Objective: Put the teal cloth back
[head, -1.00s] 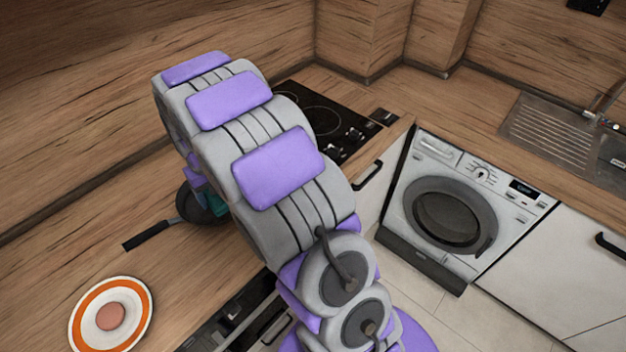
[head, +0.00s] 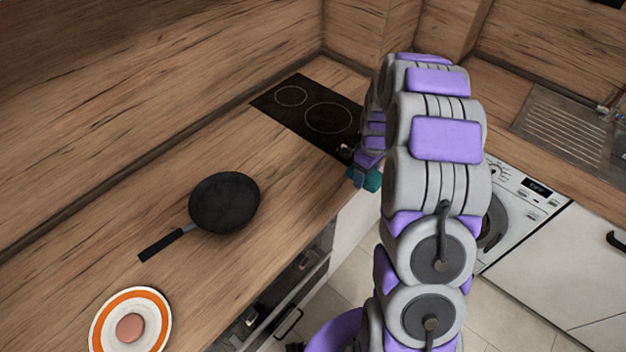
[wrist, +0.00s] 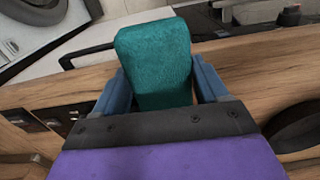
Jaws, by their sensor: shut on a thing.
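The teal cloth (wrist: 158,62) is folded into a thick pad and sits between the blue fingers of my gripper (wrist: 160,88) in the wrist view. My gripper is shut on it. My arm hides part of that area, and I cannot tell whether the cloth touches anything below.
A black frying pan (head: 224,204) and an orange-rimmed plate (head: 112,314) with a round pinkish item stand on the wooden counter (head: 265,150). The cooktop (head: 310,108) lies behind. A washing machine (head: 512,205) and sink (head: 560,130) are at right.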

